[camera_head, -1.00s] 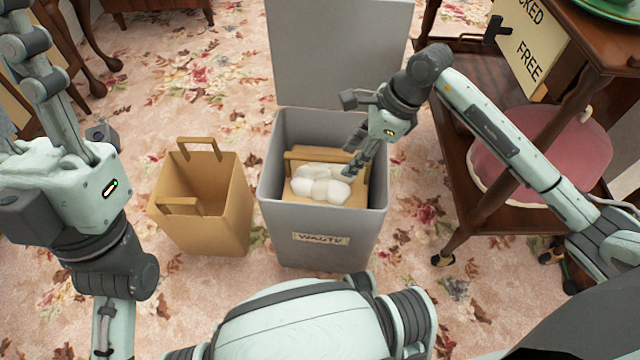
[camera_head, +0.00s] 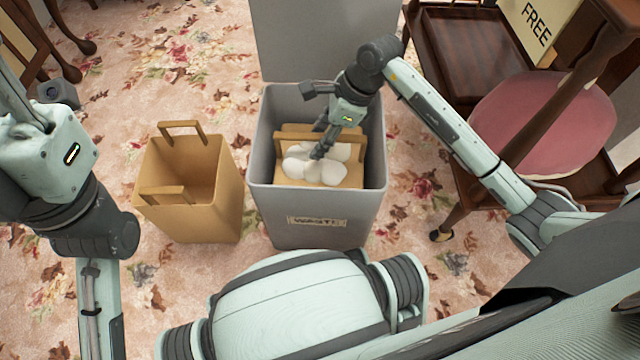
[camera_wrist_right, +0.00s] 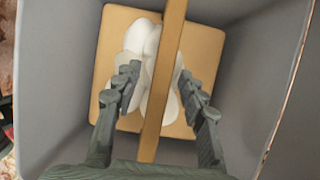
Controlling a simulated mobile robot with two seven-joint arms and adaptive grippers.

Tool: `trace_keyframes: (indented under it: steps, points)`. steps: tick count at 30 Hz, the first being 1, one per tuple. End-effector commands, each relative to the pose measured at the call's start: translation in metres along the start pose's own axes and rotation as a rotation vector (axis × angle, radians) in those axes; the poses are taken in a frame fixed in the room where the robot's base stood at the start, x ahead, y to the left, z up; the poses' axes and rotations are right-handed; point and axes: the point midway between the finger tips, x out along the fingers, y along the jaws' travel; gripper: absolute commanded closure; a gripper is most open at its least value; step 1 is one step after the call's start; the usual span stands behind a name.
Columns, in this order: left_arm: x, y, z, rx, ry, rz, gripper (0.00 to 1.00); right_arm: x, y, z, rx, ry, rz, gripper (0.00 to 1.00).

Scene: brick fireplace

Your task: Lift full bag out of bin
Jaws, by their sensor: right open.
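The grey bin (camera_head: 377,150) stands open with its lid up and a WASTE label on its front. Inside it is the full brown paper bag (camera_head: 357,176), with white crumpled contents (camera_head: 318,170) at its top and a raised handle (camera_head: 290,136). My right gripper (camera_head: 318,156) reaches down into the bin over the bag. In the right wrist view the open right gripper (camera_wrist_right: 163,92) has one finger on each side of the handle strap (camera_wrist_right: 165,70), with the white contents below.
An empty brown paper bag (camera_head: 226,190) with two handles stands on the floral carpet left of the bin.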

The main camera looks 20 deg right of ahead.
Motion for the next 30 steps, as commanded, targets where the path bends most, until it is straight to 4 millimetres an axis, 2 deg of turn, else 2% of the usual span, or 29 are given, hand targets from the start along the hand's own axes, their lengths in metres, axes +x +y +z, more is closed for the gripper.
trace_keyframes:
  steps: [27, 30]
  points:
    - [-0.0027, 0.0, 0.0004, 0.0, -0.001, 0.0, 0.69, 0.0041, 0.0002, -0.0022, 0.001, 0.0, 0.001, 0.59]
    - [-0.0027, 0.0, 0.0005, 0.0, -0.001, 0.0, 0.69, 0.0041, 0.0002, -0.0022, 0.001, 0.0, 0.001, 0.71]
